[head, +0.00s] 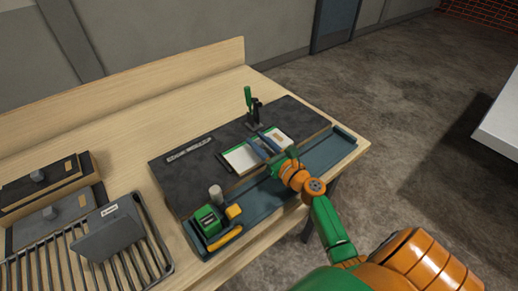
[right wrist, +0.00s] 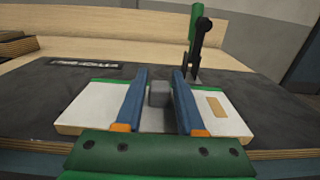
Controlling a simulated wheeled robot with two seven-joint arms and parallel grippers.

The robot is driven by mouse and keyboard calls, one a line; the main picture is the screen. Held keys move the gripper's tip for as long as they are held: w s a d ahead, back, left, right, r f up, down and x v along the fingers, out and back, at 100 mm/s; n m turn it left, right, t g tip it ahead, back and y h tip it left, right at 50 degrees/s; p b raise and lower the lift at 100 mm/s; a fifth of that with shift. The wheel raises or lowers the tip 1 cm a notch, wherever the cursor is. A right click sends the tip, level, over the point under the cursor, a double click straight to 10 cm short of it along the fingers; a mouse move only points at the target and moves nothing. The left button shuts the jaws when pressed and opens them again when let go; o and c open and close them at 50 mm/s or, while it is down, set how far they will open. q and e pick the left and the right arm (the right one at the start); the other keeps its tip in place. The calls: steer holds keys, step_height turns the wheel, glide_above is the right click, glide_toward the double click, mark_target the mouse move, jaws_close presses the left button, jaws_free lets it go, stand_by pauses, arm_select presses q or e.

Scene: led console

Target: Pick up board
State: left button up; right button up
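The board (head: 242,159) is a white plate with green edging and a tan patch, lying on the dark mat of the console. It also shows in the right wrist view (right wrist: 228,121). A small grey block (right wrist: 159,93) stands up at the middle of the board. My right gripper (head: 270,140) is over the board, its two blue fingers apart on either side of the grey block, with slim gaps seeming to show. Whether the fingers touch the block is hard to tell. My left gripper is not in view.
A green-handled toggle clamp (head: 252,106) stands behind the board. A blue tray (head: 330,150) runs along the front edge, with a green device (head: 208,221) and a yellow-handled tool (head: 225,239) at its left end. A wire rack (head: 65,262) holding a grey box (head: 107,232) is at left.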

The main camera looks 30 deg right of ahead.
jaws_close()
steer(key=shift+r, duration=0.1)
